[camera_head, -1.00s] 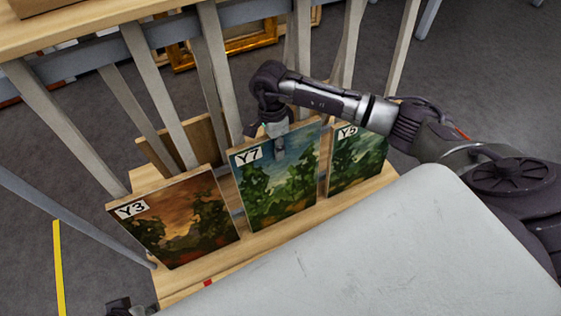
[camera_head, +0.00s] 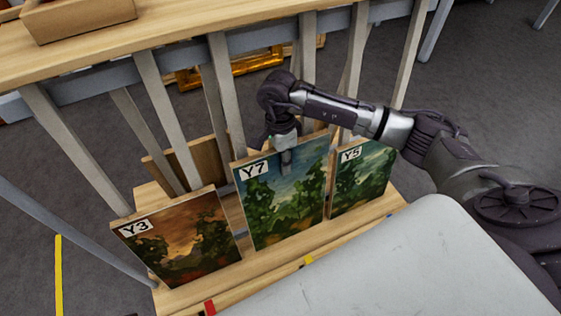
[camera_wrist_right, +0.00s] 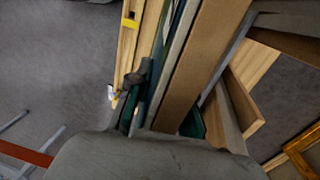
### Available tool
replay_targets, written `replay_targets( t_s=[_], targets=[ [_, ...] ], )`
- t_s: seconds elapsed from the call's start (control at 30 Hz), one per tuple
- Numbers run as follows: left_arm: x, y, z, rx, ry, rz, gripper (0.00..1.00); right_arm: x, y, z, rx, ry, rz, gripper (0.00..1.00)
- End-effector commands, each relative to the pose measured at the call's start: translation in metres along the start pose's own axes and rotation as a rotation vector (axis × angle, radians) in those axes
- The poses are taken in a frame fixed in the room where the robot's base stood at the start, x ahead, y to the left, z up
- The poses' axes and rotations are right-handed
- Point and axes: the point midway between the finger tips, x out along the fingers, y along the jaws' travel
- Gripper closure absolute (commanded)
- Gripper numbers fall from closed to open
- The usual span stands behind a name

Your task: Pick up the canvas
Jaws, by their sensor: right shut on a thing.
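The canvas labelled Y7 (camera_head: 285,210), a green landscape under a blue sky, stands in the middle of a low wooden ledge (camera_head: 222,284) in the head view. My right gripper (camera_head: 286,158) is over its top edge and shut on it, with one finger across the painted face. The other finger is hidden behind the canvas. In the right wrist view the gripper (camera_wrist_right: 138,95) shows dark against the thin edges of panels. I cannot tell whether the canvas's bottom edge is clear of the ledge. My left gripper is not in view.
Canvas Y3 (camera_head: 185,242) stands to the left and canvas Y5 (camera_head: 362,178) to the right, close beside Y7. Grey uprights (camera_head: 160,120) and a plain wooden panel (camera_head: 195,165) are behind. A wooden shelf (camera_head: 180,28) is above. A pale surface (camera_head: 400,265) lies in front.

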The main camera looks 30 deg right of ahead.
Motion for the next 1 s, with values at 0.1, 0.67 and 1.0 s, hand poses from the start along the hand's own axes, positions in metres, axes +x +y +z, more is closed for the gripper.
replay_targets(
  t_s=[0.1, 0.67, 1.0],
  targets=[
    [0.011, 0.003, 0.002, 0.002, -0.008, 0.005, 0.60, -0.007, 0.013, -0.004, 0.000, 0.001, -0.001, 1.00],
    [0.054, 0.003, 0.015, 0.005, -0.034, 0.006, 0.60, -0.045, 0.102, -0.023, 0.000, 0.001, -0.001, 1.00],
    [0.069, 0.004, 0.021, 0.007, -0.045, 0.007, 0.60, -0.055, 0.116, -0.025, 0.000, 0.000, 0.000, 1.00]
  ],
)
